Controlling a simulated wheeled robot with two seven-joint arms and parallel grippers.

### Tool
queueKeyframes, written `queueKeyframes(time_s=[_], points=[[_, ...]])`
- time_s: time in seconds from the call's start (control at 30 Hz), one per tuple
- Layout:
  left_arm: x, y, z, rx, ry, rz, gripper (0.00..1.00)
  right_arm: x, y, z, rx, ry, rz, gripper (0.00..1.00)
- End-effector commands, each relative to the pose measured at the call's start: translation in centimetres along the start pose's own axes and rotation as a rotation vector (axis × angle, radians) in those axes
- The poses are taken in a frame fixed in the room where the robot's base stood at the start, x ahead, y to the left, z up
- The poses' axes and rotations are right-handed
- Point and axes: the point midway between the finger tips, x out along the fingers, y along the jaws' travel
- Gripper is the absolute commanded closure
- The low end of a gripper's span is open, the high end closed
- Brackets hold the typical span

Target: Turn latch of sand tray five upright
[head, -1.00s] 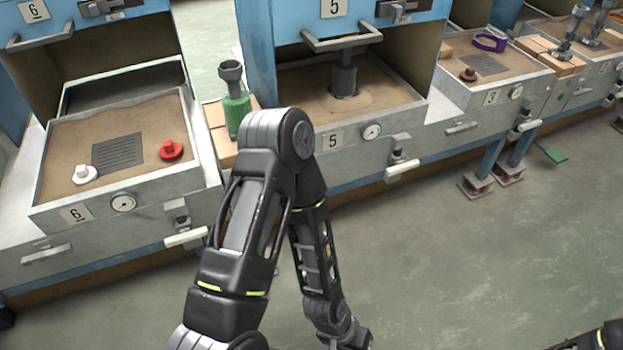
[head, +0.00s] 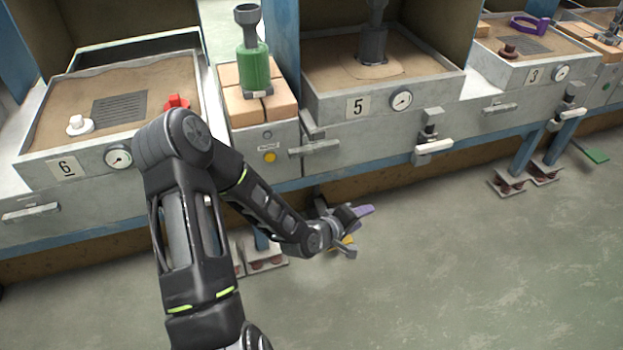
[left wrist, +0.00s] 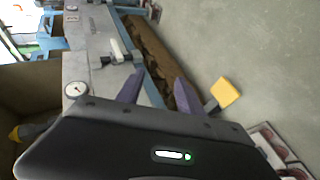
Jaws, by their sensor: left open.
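Sand tray five (head: 385,96) is the grey box of sand with the plate marked 5, right of the middle in the head view. Its latch (head: 434,146) is on the front face, right of the dial; its white handle lies roughly level, not upright. The latch also shows in the left wrist view (left wrist: 118,50), beyond the fingers. My left gripper (head: 362,219) is open, below and left of the latch, apart from it and low in front of the cabinet. Its purple fingers (left wrist: 159,88) are spread with nothing between them. My right gripper is out of view.
A yellow pedal (left wrist: 226,93) stands close beside the left fingers. A green cylinder (head: 254,68) stands on bricks between trays six (head: 33,165) and five. Another white-handled latch (head: 556,125) is further right, under tray three. Floor in front is clear.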

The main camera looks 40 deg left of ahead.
Motion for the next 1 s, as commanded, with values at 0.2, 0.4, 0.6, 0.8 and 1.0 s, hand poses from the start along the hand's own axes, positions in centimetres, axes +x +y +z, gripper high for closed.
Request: queueKeyframes(time_s=[0.2, 0.4, 0.6, 0.8, 1.0], points=[[-0.9, -2.0, -15.3, -0.21, 0.292, 0.309, 0.56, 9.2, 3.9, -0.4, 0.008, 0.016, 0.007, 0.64], [-3.8, -1.2, -20.5, -0.27, 0.362, 0.451, 0.56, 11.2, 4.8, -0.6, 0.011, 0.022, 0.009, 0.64], [-4.4, -0.8, -21.1, -0.278, 0.367, 0.468, 0.56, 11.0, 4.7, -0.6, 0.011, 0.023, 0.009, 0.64], [-4.3, -0.8, -21.0, -0.278, 0.366, 0.466, 0.56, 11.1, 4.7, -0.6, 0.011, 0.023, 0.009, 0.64], [-3.0, -0.4, -21.5, -0.278, 0.365, 0.467, 0.56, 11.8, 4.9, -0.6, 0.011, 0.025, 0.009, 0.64]])
